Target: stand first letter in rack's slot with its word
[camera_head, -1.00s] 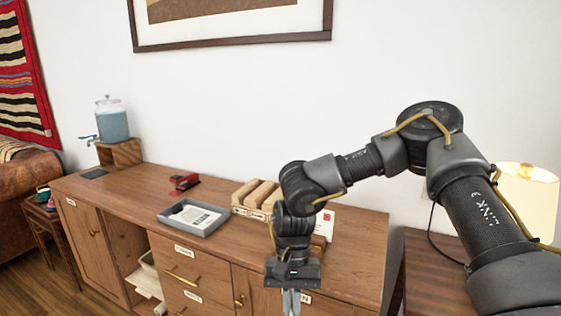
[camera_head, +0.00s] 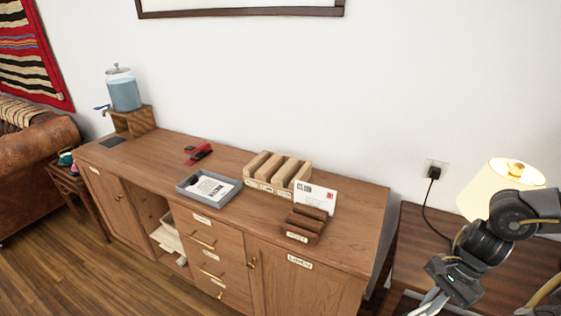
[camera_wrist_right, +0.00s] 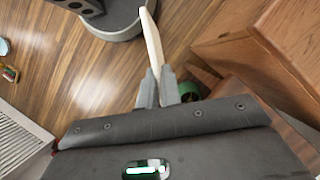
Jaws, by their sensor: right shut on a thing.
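My right gripper (camera_head: 430,303) is low at the right of the head view, clear of the sideboard. In the right wrist view its fingers (camera_wrist_right: 157,92) are shut on a thin cream thing (camera_wrist_right: 152,40), seen edge-on; it may be a letter, but no face or word shows. The light wood rack (camera_head: 267,179) stands on the sideboard, with several slots and small labels too small to read surely. A white letter (camera_head: 318,193) with dark print and a red stamp stands in the dark wood holder (camera_head: 303,229). My left gripper is not in view.
A grey tray (camera_head: 187,190) with printed paper (camera_head: 212,187) lies left of the rack on the sideboard (camera_head: 140,165). A red stapler-like thing (camera_head: 197,152) and a drink dispenser (camera_head: 122,92) stand farther left. A lamp (camera_head: 492,187) stands on a side table at the right.

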